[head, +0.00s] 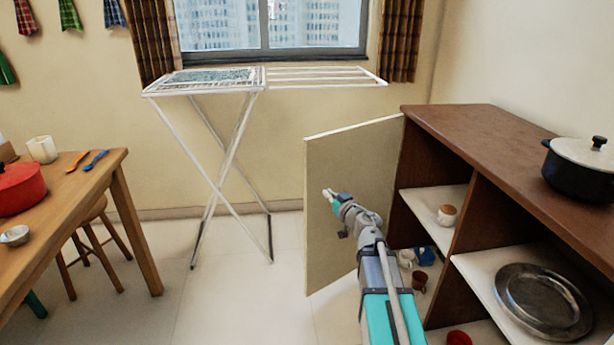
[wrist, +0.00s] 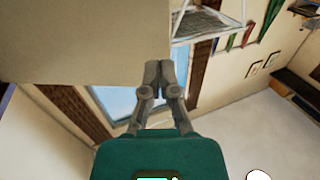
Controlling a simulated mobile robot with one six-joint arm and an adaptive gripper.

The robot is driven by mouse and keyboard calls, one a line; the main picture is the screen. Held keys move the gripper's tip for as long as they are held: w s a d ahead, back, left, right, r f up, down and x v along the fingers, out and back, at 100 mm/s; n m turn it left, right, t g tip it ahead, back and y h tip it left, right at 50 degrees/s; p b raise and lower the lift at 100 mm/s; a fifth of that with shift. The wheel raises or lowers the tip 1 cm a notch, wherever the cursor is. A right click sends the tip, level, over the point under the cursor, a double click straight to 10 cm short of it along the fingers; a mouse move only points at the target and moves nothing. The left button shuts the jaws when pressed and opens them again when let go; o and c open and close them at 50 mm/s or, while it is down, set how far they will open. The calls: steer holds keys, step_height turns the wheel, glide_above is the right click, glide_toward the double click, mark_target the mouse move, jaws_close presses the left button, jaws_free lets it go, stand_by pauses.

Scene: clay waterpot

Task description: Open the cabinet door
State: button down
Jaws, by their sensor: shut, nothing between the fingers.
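The cabinet (head: 480,170) is brown with white shelves and stands at the right in the head view. Its pale door (head: 335,190) stands swung wide open at the cabinet's far left end, showing its inner face. My gripper (head: 328,193) is in front of the door's inner face in the head view; I cannot tell whether it touches. In the wrist view, the gripper (wrist: 160,66) has its fingertips together, with nothing between them, near the lower edge of the pale door panel (wrist: 90,40).
On the shelves are a small round jar (head: 447,215), cups (head: 419,281) and a metal plate (head: 543,300). A black pot (head: 580,168) stands on top. A white drying rack (head: 225,150) stands beyond the door. A wooden table (head: 75,195) is at left. Floor (head: 235,300) between is clear.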

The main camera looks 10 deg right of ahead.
mark_target(311, 177)
steer(key=x, duration=1.4)
steer(key=shift+w, duration=0.1)
stand_by(0.5)
